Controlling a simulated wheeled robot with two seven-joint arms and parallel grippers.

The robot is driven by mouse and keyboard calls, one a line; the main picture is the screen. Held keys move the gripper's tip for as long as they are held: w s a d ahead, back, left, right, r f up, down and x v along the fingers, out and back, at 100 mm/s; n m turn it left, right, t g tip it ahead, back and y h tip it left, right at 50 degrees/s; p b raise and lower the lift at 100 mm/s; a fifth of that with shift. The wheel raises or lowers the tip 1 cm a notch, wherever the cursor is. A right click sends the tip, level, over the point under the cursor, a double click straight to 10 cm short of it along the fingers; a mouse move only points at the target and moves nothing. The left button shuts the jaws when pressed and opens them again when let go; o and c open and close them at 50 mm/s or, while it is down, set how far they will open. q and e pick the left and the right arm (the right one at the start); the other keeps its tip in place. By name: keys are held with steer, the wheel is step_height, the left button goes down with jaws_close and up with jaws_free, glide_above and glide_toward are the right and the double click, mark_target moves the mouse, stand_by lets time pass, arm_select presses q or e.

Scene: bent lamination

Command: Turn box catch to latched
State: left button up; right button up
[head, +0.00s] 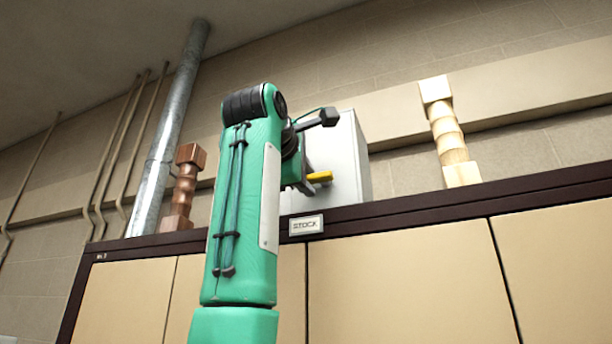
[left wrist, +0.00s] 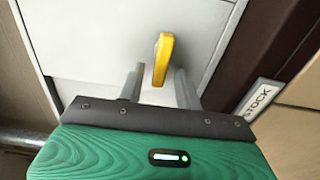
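The box (head: 349,160) is pale grey-white and stands on top of the dark-edged cabinet; its face fills much of the left wrist view (left wrist: 100,35). The box catch is a yellow lever (head: 320,177), also in the left wrist view (left wrist: 163,55). There it points nearly along the gripper's line, slightly tilted. My left gripper (left wrist: 160,78) is open, with one grey finger on each side of the catch's lower end. A gap shows on both sides, and I see no contact. In the head view my green left arm hides most of this gripper. My right gripper is not in view.
The cabinet (head: 400,280) has tan doors and a dark top edge with a STOCK label (head: 306,226). A dark wooden turned post (head: 184,188) stands left of my arm, a pale one (head: 448,135) to the right. A metal pipe (head: 169,130) rises at the left.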

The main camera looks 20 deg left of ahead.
arm_select(q)
steer(key=shift+s+f+b, duration=0.1)
steer(key=shift+s+b, duration=0.3)
steer(key=shift+s, duration=0.1)
steer(key=s+b, duration=0.5)
steer(key=s, duration=0.8)
steer(key=shift+a, duration=0.25)
